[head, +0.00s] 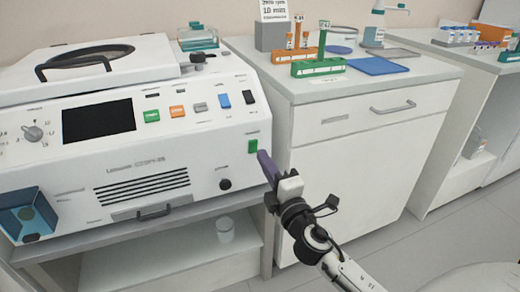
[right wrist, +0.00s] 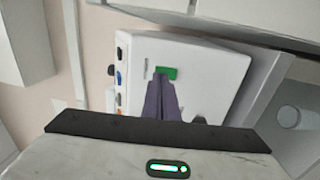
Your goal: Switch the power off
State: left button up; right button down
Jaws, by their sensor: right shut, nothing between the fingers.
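A white laboratory machine (head: 120,178) with a dark screen stands at the left. A green rocker switch (head: 252,146) is on its front panel, low near the right edge. The switch also shows in the right wrist view (right wrist: 167,73), just beyond my fingertips. My right gripper (head: 263,156) is shut and empty, its purple fingers pointing at the panel beside the switch. In the wrist view the closed fingers (right wrist: 161,84) cover the near part of the switch; whether they touch it I cannot tell. My left gripper is not in view.
A row of coloured buttons and switches (head: 177,111) sits above, and a black knob (head: 225,184) is low on the panel. A white cabinet (head: 365,135) with tube racks (head: 318,67) on top stands close at the right. Floor in front is free.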

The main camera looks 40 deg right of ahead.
aim_at(255, 144)
jog(key=shift+x, duration=1.25)
jog(key=shift+w+d, duration=0.1)
jog(key=shift+w, duration=0.35)
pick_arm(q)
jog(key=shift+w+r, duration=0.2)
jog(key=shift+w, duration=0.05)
